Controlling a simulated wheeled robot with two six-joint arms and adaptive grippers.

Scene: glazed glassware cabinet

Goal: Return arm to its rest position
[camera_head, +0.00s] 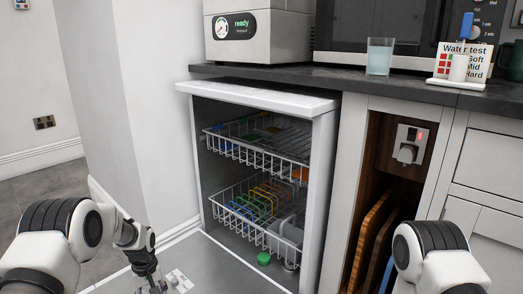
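My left arm comes in from the left and bends down over the lowered door of the washer. My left gripper (153,285) is at the bottom edge of the picture, partly cut off, low over the door beside a small light panel. I cannot tell whether its fingers are open or shut. My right arm shows at the bottom right, in front of the wooden boards. Its gripper is out of the picture.
The open washer (320,150) has an upper wire rack (258,141) and a lower wire rack (265,205). Its door (235,272) lies flat. A green cap (264,258) is near the door's hinge. A glass (379,57) stands on the dark counter (420,90).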

